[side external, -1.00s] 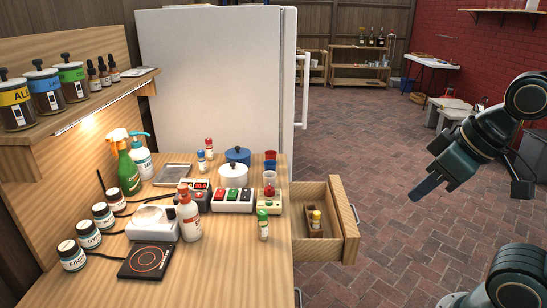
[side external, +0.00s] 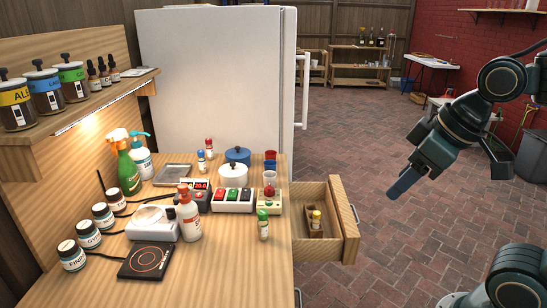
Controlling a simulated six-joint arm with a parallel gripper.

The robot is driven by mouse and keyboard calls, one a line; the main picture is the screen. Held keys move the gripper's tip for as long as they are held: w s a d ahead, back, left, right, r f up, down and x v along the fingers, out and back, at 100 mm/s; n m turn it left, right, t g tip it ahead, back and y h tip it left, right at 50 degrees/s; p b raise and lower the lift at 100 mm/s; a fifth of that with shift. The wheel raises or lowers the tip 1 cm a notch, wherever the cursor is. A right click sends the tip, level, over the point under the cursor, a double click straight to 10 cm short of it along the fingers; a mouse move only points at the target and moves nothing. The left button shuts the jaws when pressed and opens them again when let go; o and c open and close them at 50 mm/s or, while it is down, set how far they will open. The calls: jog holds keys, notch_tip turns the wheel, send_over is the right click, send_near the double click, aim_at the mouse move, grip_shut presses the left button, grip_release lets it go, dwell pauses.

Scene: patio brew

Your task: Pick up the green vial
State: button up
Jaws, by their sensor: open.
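The green vial (side external: 263,225) has a green cap and a pale label. It stands upright near the right edge of the wooden bench (side external: 230,275), in front of a small device with a red button. My gripper (side external: 398,190) is in the air to the right of the bench and the open drawer, well apart from the vial. It is open and holds nothing that I can see; the gap between its fingers is hard to make out from this side.
A button box (side external: 233,199), a red-capped bottle (side external: 189,215), a white pot (side external: 233,175) and a black hot plate (side external: 147,260) crowd the bench. Its front right is clear.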

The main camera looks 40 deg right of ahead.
jog(key=w+a+n+g+y, duration=0.15)
jog(key=w+n, duration=0.45)
jog(key=w, duration=0.8)
jog(key=n+g+y, duration=0.2)
jog(key=n, duration=0.3)
send_near(266, 211)
jog(key=shift+v, duration=0.9)
jog(key=shift+s+f, duration=0.1)
jog(key=shift+x, duration=4.25)
jog(key=shift+w+x, duration=0.2)
jog(key=shift+x, duration=2.45)
